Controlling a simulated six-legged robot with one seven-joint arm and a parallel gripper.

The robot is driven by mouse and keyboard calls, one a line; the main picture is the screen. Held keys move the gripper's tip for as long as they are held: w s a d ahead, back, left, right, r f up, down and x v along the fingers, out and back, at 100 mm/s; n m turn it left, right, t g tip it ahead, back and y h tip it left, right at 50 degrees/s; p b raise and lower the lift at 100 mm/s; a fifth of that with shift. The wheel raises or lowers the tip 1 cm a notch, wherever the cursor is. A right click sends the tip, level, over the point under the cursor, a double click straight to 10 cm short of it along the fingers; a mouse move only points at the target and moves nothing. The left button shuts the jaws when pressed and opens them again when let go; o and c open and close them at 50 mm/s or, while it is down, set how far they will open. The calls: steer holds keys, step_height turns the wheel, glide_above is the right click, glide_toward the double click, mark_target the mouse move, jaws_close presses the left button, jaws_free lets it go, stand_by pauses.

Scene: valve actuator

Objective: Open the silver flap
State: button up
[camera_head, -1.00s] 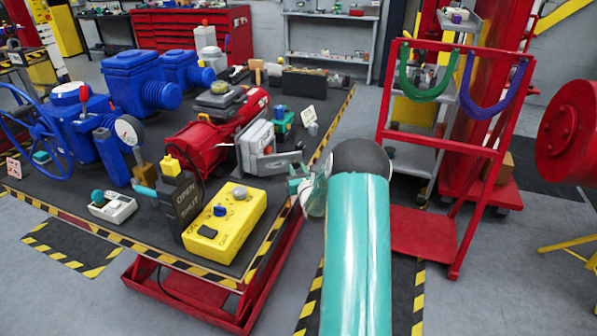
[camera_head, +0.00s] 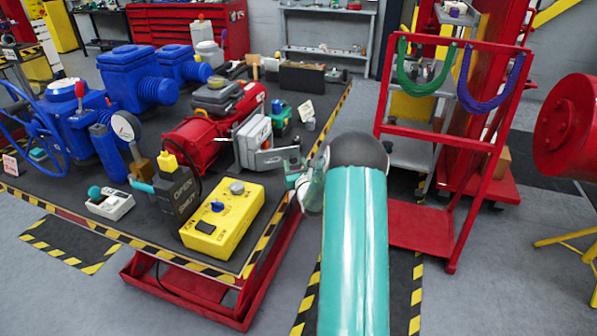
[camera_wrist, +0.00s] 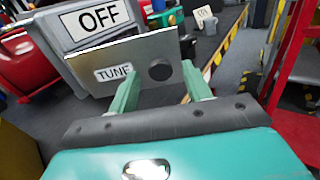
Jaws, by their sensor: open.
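The silver flap (camera_head: 273,158) sticks out to the right from the lower front of a grey box (camera_head: 250,135) on the table. In the wrist view, the flap (camera_wrist: 95,57) carries a TUNE label and a round black knob (camera_wrist: 160,69), and the box behind it reads OFF. My gripper (camera_head: 293,168) is open at the flap's free right end. In the wrist view, the left finger of my gripper (camera_wrist: 160,82) overlaps the flap's lower face, and the right finger reaches past its right edge. I cannot tell whether either finger touches it.
A yellow control box (camera_head: 223,225) and a dark OPEN/SHUT block (camera_head: 178,195) stand on the table left of my gripper. A red motor body (camera_head: 190,140) lies behind. A red rack (camera_head: 420,225) with green and purple slings stands to the right.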

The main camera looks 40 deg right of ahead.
steer(key=v, duration=1.3)
steer(key=shift+s, duration=0.25)
steer(key=shift+a, duration=0.1)
steer(key=shift+c, duration=0.2)
